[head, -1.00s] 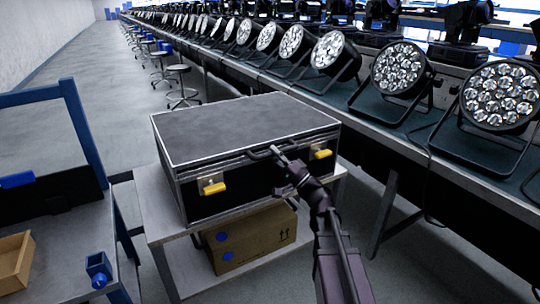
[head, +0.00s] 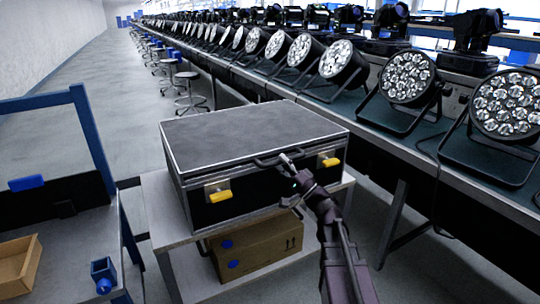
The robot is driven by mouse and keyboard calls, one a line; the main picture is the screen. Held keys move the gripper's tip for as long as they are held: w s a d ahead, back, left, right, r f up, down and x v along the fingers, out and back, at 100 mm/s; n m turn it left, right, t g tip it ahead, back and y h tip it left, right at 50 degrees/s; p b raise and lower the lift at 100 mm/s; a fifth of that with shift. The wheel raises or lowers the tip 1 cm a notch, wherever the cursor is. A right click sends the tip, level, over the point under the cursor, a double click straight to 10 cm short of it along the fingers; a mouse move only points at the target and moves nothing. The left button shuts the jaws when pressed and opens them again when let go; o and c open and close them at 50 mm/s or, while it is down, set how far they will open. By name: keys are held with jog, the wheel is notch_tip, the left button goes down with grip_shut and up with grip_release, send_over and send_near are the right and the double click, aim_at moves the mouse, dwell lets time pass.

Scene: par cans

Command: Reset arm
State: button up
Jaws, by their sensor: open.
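My gripper (head: 287,180) is at the end of my dark arm, right of the middle in the head view. It is open, in front of the front face of a black case near the case's handle (head: 279,158). Whether a finger touches the handle I cannot tell. The black case (head: 250,136) has silver edges and is closed. Two yellow latches sit on its front, a left one (head: 219,196) and a right one (head: 331,162). Part of the case's front is hidden behind my gripper.
The case stands on a grey cart (head: 160,215) with a cardboard box (head: 258,250) on its lower shelf. A long bench on the right holds several par cans (head: 408,78). A blue-framed table (head: 60,245) with an open box (head: 18,266) is at left. Stools line the aisle, whose floor (head: 100,80) is clear.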

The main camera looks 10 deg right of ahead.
jog(key=shift+s, duration=0.1)
jog(key=s+a+f+n+g+h, duration=0.35)
jog(key=f+g, duration=0.25)
jog(key=f, duration=0.2)
jog(key=s+a+f+n+g+h, duration=0.2)
jog(key=s+a+f+g, duration=0.35)
jog(key=f, duration=0.35)
jog(key=s+d+f+g+h, duration=0.6)
jog(key=s+d+f+h, duration=0.2)
jog(key=f+h, duration=0.3)
notch_tip(320, 180, up, 38)
jog(key=d+p, duration=0.1)
jog(key=p, duration=3.7)
jog(key=shift+s+r+n+h+p, duration=0.15)
jog(key=shift+r+n+h+p, duration=0.1)
jog(key=shift+n+h+p, duration=0.15)
